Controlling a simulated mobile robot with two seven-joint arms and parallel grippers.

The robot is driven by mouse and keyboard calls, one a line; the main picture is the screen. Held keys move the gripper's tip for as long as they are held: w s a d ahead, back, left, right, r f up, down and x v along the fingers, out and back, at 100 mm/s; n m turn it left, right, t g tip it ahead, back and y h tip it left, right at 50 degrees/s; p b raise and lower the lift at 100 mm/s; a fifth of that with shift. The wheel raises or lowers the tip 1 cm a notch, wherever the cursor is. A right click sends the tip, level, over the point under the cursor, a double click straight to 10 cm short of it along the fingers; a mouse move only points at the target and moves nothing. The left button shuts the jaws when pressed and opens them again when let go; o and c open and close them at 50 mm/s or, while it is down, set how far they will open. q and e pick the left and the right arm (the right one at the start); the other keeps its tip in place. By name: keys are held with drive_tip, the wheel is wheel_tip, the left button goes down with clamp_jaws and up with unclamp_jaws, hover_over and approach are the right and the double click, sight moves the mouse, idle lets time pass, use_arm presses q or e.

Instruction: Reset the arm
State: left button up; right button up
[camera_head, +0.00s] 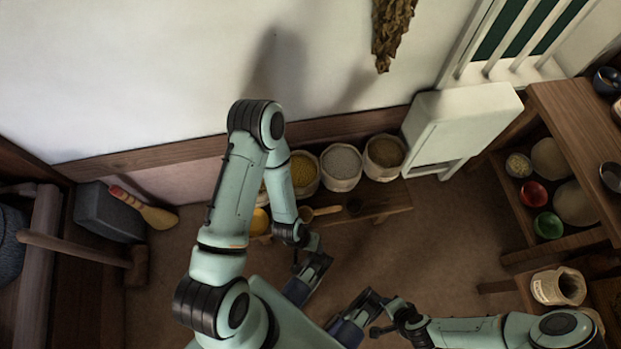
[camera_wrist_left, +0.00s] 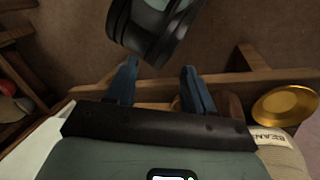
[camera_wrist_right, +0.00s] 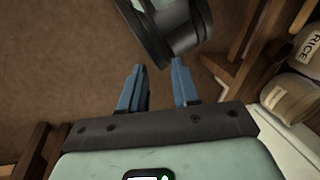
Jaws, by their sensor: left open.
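My left arm comes in from the left, bends at a high elbow and drops to the left gripper (camera_head: 300,288), over the floor in front of the low bench. In the left wrist view the left gripper (camera_wrist_left: 160,88) has its two blue fingers apart with nothing between them. My right arm comes in from the lower right, and the right gripper (camera_head: 350,325) is close to the left one, low in the picture. In the right wrist view the right gripper (camera_wrist_right: 159,86) also has its fingers apart and empty. A dark round arm part shows beyond the fingers in both wrist views.
Sacks of grain (camera_head: 341,166) stand on a low bench (camera_head: 395,203) by the wall, near my left forearm. A white cabinet (camera_head: 460,120) and wooden shelves with bowls (camera_head: 533,193) are at right. A grey block (camera_head: 108,212) and mallet (camera_head: 137,265) are at left.

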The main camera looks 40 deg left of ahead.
use_arm(q)
drive_tip(key=s+d+r+g+p, duration=0.1)
drive_tip(key=s+r+p, duration=0.1)
drive_tip(key=r+p, duration=0.6)
drive_tip(key=s+d+r+g+p, duration=0.1)
drive_tip(key=s+r+p, duration=0.2)
drive_tip(key=r+p, duration=0.6)
drive_tip(key=shift+d+m+g+h, duration=0.25)
drive_tip(key=shift+m+g+h, duration=0.05)
drive_tip(key=shift+h, duration=0.1)
use_arm(e)
drive_tip(key=s+a+r+g, duration=0.1)
drive_tip(key=s+r, duration=0.1)
drive_tip(key=r, duration=0.6)
drive_tip(key=s+a+r+g, duration=0.1)
drive_tip(key=s+r, duration=0.2)
drive_tip(key=r, duration=0.6)
drive_tip(key=shift+a+n+g+y, duration=0.25)
drive_tip(key=shift+n+g+y, duration=0.05)
drive_tip(key=shift+y, duration=0.1)
